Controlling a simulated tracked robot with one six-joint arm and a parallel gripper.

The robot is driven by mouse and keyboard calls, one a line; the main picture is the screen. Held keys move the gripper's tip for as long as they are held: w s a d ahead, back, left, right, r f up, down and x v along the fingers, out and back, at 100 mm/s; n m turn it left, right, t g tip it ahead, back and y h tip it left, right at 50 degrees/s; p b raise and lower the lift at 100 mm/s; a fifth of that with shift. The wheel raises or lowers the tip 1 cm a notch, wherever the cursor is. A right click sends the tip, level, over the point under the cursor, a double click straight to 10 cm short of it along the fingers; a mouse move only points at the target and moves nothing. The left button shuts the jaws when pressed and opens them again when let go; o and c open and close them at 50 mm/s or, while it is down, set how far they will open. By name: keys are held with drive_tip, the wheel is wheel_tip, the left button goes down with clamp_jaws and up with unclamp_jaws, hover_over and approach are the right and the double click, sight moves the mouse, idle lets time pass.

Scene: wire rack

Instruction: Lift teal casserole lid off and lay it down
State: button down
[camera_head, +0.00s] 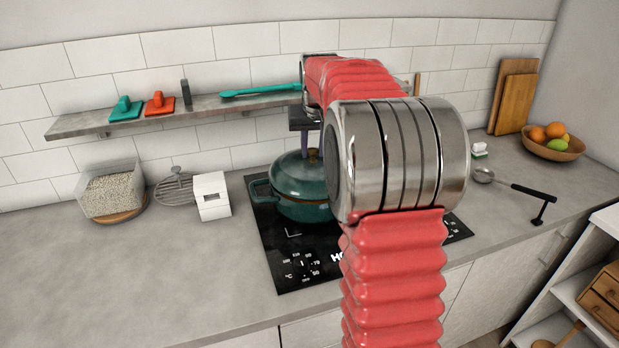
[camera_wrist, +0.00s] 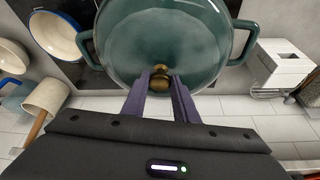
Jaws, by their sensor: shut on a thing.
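The teal casserole lid (camera_head: 300,172) sits on the teal casserole (camera_head: 300,209) on the black hob. I see no gap between lid and pot. The lid also shows in the wrist view (camera_wrist: 165,38), with the pot's two side handles beyond its rim. My gripper (camera_wrist: 161,78) has its two purple fingers on either side of the brass knob (camera_wrist: 160,72), shut on it. In the head view the fingers (camera_head: 306,146) come down from above onto the knob. My own arm hides the right part of the pot and hob.
A white box (camera_head: 211,196), a wire rack (camera_head: 174,187) and a grain-filled container (camera_head: 111,190) stand left of the hob (camera_head: 284,258). A shelf (camera_head: 83,125) holding utensils runs behind. The front left counter is clear.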

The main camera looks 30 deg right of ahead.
drive_tip(key=shift+r, duration=0.4)
drive_tip(key=shift+r, duration=2.4)
drive_tip(key=shift+s, duration=0.15)
